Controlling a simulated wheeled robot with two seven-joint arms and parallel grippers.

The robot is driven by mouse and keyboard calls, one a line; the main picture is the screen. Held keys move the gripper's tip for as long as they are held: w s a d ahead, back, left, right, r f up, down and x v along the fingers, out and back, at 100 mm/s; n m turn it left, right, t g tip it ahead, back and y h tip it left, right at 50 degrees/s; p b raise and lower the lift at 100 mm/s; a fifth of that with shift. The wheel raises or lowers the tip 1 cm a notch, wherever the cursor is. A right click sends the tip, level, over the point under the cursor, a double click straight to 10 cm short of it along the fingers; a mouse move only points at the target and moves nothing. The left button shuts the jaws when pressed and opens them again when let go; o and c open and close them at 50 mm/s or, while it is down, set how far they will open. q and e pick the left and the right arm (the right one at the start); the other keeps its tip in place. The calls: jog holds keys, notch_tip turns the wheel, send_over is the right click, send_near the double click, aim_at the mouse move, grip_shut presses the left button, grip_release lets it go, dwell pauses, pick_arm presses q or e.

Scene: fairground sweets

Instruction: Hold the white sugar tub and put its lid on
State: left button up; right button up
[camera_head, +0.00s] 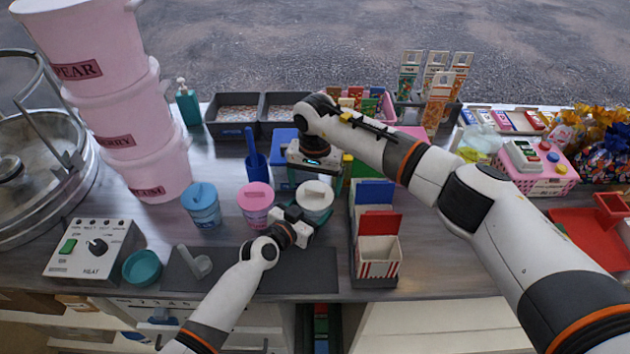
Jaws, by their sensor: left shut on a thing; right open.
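The white sugar tub (317,211) stands on the counter to the right of the pink-lidded tub. My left gripper (303,222) is shut on its near left side. A round white lid (315,193) shows over the top of the tub; I cannot tell whether it is fully seated. My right gripper (314,168) is open, just behind and above the lid. Its fingertips are hard to make out, and I see nothing held in it.
A pink-lidded tub (255,202) and a blue-lidded tub (202,205) stand to the left. A box rack (374,282) with a striped carton (378,257) stands close on the right. A dark mat (318,268) lies in front, with a scoop (198,264) at its left end.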

jog(key=shift+r, duration=3.05)
jog(key=shift+c, duration=0.3)
grip_shut()
